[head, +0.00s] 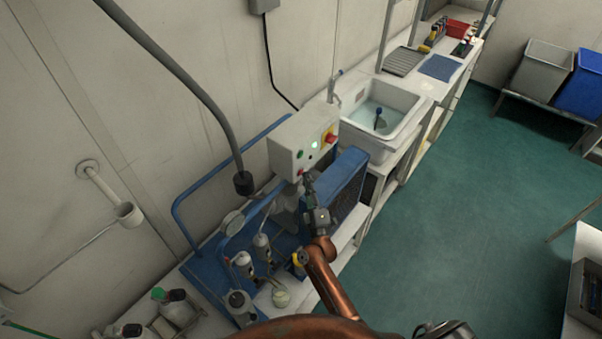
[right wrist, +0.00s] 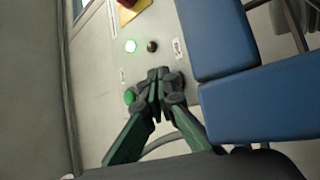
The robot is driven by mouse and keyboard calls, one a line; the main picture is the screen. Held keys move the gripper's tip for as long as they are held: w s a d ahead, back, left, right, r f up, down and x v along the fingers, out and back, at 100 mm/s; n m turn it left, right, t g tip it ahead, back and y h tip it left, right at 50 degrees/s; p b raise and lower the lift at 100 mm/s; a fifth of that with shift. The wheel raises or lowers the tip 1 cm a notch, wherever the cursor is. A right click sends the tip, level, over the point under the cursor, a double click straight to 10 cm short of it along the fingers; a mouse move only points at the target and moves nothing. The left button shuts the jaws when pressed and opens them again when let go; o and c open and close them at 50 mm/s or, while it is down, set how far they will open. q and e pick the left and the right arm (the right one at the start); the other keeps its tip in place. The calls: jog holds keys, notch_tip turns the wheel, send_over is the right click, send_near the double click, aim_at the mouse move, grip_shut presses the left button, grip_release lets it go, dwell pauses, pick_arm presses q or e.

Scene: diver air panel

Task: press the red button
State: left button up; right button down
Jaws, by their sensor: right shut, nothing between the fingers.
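The grey control box (head: 290,151) stands above the blue-framed air panel. A small red button (head: 300,172) shows low on its face, right at the tips of my right gripper (head: 306,178). I cannot tell whether they touch. In the right wrist view the shut, empty fingers (right wrist: 155,76) point at the box face beside a green button (right wrist: 129,96); the red button is not visible there and seems hidden behind the fingers. A lit green lamp (right wrist: 130,46) and a dark knob (right wrist: 152,46) are farther along.
A red-and-yellow switch (head: 331,138) sits on the same box. A blue cabinet (head: 344,177) stands close to the right of my gripper. A grey hanging pipe (head: 190,85) ends left of the box. A sink (head: 398,98) lies behind; open floor (head: 440,210) is at right.

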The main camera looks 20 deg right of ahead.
jog(key=shift+w+a, duration=0.25)
jog(key=shift+w, duration=0.1)
dwell(1.1)
jog(key=shift+s, duration=0.1)
jog(key=shift+s+d+p, duration=0.45)
jog(key=shift+s+p, duration=0.1)
jog(key=shift+s, duration=0.1)
jog(key=shift+s+d+r+p, duration=0.1)
jog(key=shift+s+d+p, duration=0.25)
jog(key=shift+s, duration=0.2)
jog(key=shift+s+d+p, duration=0.25)
jog(key=shift+s+d, duration=0.05)
jog(key=shift+s, duration=0.25)
jog(key=shift+s+d+p, duration=0.25)
jog(key=shift+s+d, duration=0.05)
jog(key=shift+s, duration=0.25)
jog(key=shift+s+d+p, duration=0.2)
jog(key=shift+s+d, duration=0.1)
jog(key=shift+s, duration=0.2)
